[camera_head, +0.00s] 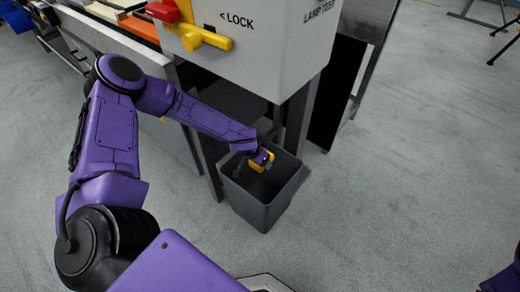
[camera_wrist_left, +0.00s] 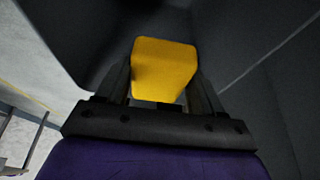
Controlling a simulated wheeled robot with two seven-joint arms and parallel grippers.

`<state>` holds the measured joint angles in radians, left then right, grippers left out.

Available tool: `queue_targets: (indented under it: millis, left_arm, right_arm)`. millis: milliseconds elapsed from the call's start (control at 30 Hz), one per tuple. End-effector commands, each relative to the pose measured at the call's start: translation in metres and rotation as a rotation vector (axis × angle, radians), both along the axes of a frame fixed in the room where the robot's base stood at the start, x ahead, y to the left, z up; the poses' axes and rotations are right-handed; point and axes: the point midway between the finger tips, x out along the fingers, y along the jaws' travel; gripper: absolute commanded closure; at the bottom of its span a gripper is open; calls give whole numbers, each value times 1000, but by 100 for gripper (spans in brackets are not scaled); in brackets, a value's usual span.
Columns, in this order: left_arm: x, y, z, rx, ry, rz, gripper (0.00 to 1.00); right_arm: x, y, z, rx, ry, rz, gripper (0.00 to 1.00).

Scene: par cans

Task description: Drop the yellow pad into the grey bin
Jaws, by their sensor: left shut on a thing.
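The yellow pad (camera_wrist_left: 164,68) is between the fingers of my left gripper (camera_wrist_left: 165,92) in the left wrist view, and the gripper is shut on it. In the head view the yellow pad (camera_head: 258,165) shows small at the end of my left arm, over the mouth of the grey bin (camera_head: 262,210). The bin stands upright on the floor. In the left wrist view dark grey walls (camera_wrist_left: 255,75) surround the pad. I cannot tell how far below the rim the pad is. My right gripper is not in view.
A grey box (camera_head: 265,50) marked "LOCK" with a yellow handle (camera_head: 205,38) and a red part stands on dark legs just behind the bin. A dark panel (camera_head: 340,90) is at its right. Grey floor (camera_head: 400,190) is clear to the right.

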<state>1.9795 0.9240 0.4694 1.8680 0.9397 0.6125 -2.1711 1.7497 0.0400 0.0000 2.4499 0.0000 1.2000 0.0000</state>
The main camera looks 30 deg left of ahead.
Motion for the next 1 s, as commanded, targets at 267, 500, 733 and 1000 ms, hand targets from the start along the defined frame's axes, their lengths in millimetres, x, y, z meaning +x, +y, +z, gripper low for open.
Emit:
queue_targets:
  millis: [267, 500, 733, 1000]
  left_arm:
    - [0, 0, 0, 0, 0, 0, 20]
    - [0, 0, 0, 0, 0, 0, 3]
    - [-5, 0, 21, -1, -2, 1, 3]
    - [-29, 2, 82, -1, -3, 0, 3]
  right_arm:
    - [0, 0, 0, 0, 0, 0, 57]
    - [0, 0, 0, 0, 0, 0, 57]
    - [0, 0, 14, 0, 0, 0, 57]
    - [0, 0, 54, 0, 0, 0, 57]
